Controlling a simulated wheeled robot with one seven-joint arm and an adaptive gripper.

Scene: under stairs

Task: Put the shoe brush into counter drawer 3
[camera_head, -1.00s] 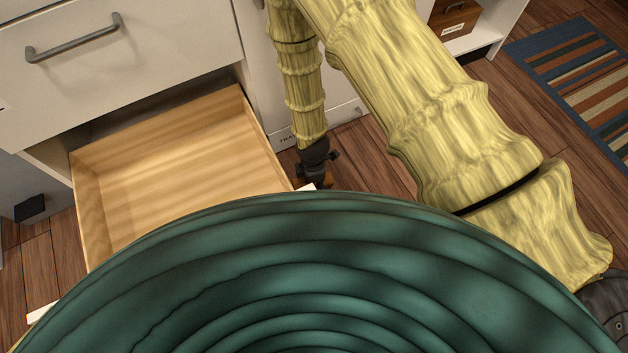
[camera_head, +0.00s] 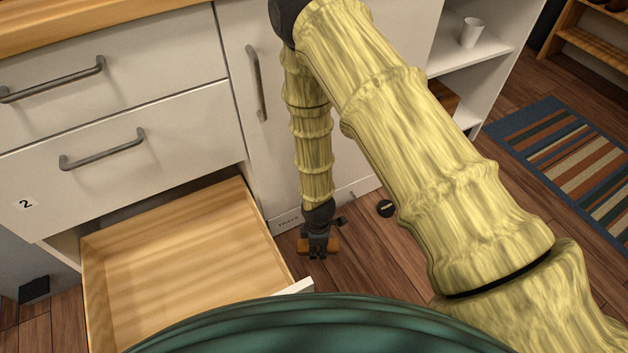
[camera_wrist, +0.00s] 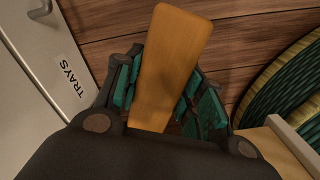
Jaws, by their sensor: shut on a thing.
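My gripper (camera_head: 318,245) hangs low over the floor, just right of the open drawer, and points down. It is shut on the shoe brush (camera_head: 333,245), an orange-brown wooden piece. In the wrist view the brush (camera_wrist: 177,50) sticks out between the dark green finger pads; bristles are not visible. The open drawer (camera_head: 190,260) is the lowest one on the left, pale wood inside, and its visible part is empty. Its front is mostly hidden behind my green body. The drawer above bears the label 2; no number shows on the open one.
The open drawer's edge is close to the gripper's left. A small black round object (camera_head: 385,208) lies on the floor. A striped rug (camera_head: 575,165) and a shelf with a white cup (camera_head: 471,32) are at right.

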